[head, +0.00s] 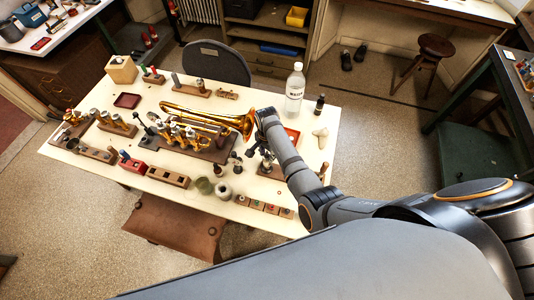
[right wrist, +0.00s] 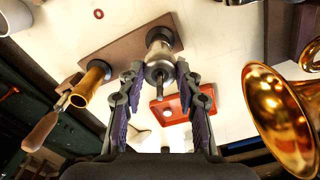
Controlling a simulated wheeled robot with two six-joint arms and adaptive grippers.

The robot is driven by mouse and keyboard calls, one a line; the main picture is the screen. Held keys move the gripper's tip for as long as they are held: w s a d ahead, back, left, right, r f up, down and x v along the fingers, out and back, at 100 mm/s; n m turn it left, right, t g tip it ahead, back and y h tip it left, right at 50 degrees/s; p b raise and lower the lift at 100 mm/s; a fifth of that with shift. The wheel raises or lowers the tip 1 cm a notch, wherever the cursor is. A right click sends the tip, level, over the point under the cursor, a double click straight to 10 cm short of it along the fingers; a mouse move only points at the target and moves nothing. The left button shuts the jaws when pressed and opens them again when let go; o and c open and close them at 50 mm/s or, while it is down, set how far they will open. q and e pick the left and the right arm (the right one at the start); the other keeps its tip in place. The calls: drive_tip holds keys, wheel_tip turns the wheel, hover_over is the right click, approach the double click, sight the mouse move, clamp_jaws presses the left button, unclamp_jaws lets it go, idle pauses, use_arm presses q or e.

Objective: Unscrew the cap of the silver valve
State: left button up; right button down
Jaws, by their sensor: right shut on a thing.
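The silver valve (right wrist: 161,48) stands on a brown wooden board in the right wrist view, with a thin stem pointing toward the camera. My right gripper (right wrist: 159,72) has its two fingertips on either side of the valve's near end, its cap, and is shut on it. In the head view my right gripper (head: 256,152) is low over the right part of the table, and the arm mostly hides the valve there. The thread of the cap cannot be made out. My left gripper is not in view.
A brass cylinder (right wrist: 92,84) is beside the valve on the same board. A red tray (right wrist: 188,106) lies close behind the fingers. A brass horn (head: 205,117) has its bell near the gripper. A clear bottle (head: 294,90) stands at the back right. Several valves and blocks crowd the table's left.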

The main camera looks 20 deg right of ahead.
drive_tip(key=shift+r+n+p, duration=0.15)
drive_tip(key=shift+n+p, duration=0.25)
drive_tip(key=n+p, duration=0.1)
drive_tip(key=n, duration=0.1)
drive_tip(key=shift+n, duration=1.2)
drive_tip(key=n, duration=0.4)
drive_tip(key=shift+n, duration=0.4)
drive_tip(key=shift+n, duration=0.3)
drive_tip(key=n, duration=0.4)
drive_tip(key=shift+n, duration=0.4)
